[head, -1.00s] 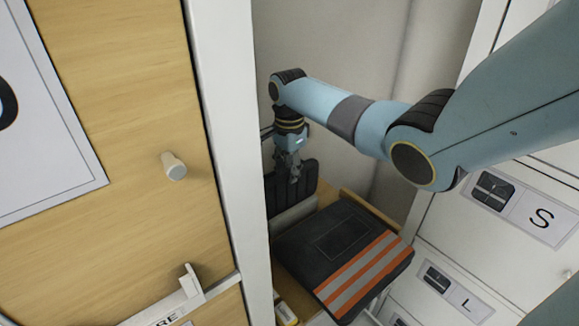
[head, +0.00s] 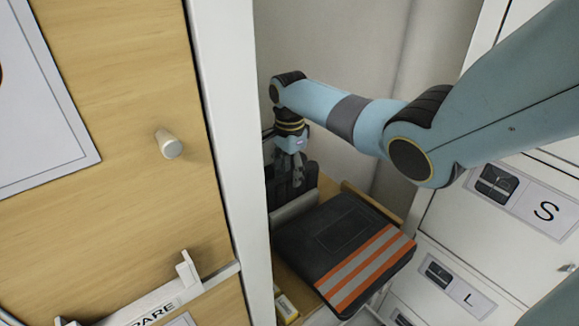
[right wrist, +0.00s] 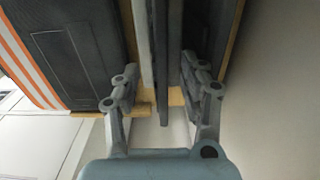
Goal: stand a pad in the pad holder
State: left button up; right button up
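My right gripper (head: 291,172) points down over the pad holder with its fingers apart. A thin dark pad (right wrist: 163,75) stands on edge between the open fingers in the right wrist view, with gaps on both sides. The pad holder's light grey wall (head: 294,208) runs along the near side of the dark padding; it also shows beside the pad in the right wrist view (right wrist: 144,35). Another dark slab (right wrist: 197,38) stands to the right of the pad in that view. The pad's lower edge is hidden. My left gripper is not in view.
A folded dark garment with orange and silver stripes (head: 340,240) lies right beside the holder. A white post (head: 240,130) and wooden panel with a knob (head: 168,143) stand at left. Drawers labelled S (head: 535,205) and L (head: 455,285) are at right.

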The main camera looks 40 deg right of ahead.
notch_tip(320, 180, up, 12)
dwell(0.6)
